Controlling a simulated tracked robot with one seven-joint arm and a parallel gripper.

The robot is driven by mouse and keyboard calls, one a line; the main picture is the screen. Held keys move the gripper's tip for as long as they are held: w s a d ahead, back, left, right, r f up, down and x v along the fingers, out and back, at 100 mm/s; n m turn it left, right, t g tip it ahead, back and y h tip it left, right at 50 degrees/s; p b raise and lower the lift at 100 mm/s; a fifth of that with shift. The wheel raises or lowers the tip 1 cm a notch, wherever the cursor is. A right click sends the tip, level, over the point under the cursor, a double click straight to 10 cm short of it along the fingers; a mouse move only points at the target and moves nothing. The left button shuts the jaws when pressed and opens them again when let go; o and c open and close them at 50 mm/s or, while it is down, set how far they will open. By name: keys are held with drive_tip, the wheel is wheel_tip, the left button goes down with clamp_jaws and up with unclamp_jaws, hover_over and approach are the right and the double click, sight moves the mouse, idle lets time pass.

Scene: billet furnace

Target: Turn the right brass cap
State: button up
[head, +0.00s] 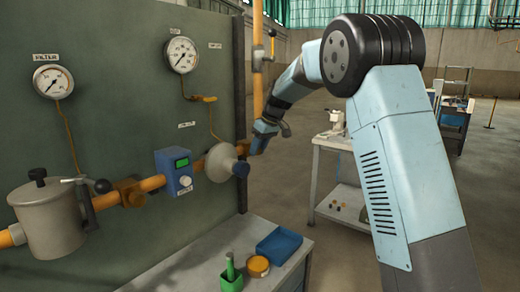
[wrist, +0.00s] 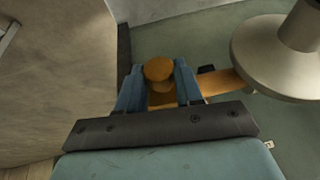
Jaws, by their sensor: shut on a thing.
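The right brass cap (wrist: 159,70) shows in the wrist view as a round brass-coloured knob at the end of the orange pipe. My gripper (wrist: 158,84) has its two blue fingers on either side of the cap and is shut on it. In the head view my gripper (head: 264,134) is at the right end of the pipe, just right of the grey disc-shaped housing (head: 221,162). The cap is mostly hidden behind the fingers there. I cannot tell from these frames how far it is turned.
On the green panel (head: 120,110) are two gauges (head: 180,54), a blue box with a green display (head: 175,172) and a filter pot (head: 50,215). A vertical orange pipe (head: 258,75) stands behind my gripper. A bench (head: 190,265) below holds a blue tray (head: 279,245).

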drive_tip(key=g+y, duration=0.2)
drive_tip(key=w+m+g+y, duration=0.1)
drive_tip(key=shift+d+f, duration=0.1)
drive_tip(key=shift+d, duration=0.2)
drive_tip(key=g+y, duration=0.1)
drive_tip(key=m+g+y, duration=0.1)
drive_tip(key=g+y, duration=0.1)
drive_tip(key=shift+w+d+f, duration=0.1)
drive_tip(key=shift+f, duration=0.1)
drive_tip(key=m+g+y, duration=0.1)
drive_tip(key=y, duration=0.1)
drive_tip(key=f+m+g+y, duration=0.1)
drive_tip(key=g+y, duration=0.1)
drive_tip(key=m+g+y, duration=0.1)
drive_tip(key=g+y, duration=0.1)
drive_tip(key=y, duration=0.1)
drive_tip(key=shift+f, duration=0.3)
drive_tip(key=shift+g, duration=0.3)
drive_tip(key=o, duration=1)
drive_tip(key=shift+o, duration=0.2)
drive_tip(key=shift+w+d, duration=0.1)
